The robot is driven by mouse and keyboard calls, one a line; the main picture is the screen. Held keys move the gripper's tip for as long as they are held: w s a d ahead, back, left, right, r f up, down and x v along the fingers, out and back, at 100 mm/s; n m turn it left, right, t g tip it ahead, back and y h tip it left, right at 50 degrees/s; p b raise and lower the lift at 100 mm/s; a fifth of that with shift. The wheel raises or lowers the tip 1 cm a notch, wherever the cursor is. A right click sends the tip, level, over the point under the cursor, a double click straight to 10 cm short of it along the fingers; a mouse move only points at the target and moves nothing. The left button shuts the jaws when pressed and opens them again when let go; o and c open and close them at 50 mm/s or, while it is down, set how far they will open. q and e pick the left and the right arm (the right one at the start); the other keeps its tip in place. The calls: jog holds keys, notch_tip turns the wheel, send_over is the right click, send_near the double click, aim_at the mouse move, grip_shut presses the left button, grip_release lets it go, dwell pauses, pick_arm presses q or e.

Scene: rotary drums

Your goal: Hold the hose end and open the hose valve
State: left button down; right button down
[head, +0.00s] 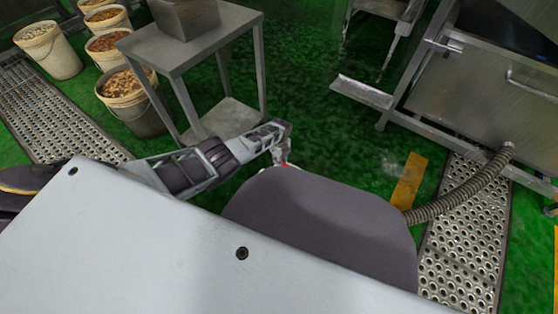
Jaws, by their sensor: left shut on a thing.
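A ribbed grey hose (465,195) comes out of the steel machine at the right and curves down to the left, then passes out of sight behind my own body. My left gripper (281,158) is in the middle of the view, pointing down over the green floor. It is shut on what looks like the hose end, a small part with a bit of red at the fingertips. Most of that part is hidden behind my body. I cannot make out the valve clearly or tell whether it is open. My right gripper is not in view.
A steel table (135,45) with a metal box (186,18) stands beyond my left arm. Several buckets (125,88) of brownish pieces stand at the upper left. The steel machine (480,100) fills the upper right. Perforated floor grates (466,235) lie at both sides.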

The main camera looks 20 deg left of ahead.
pick_arm(q)
jog(key=shift+d, duration=0.15)
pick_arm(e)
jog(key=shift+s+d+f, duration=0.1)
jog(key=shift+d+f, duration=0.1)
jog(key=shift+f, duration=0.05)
pick_arm(q)
jog(key=c, duration=1.3)
grip_release()
jog(key=shift+r, duration=0.25)
jog(key=shift+r, duration=5.75)
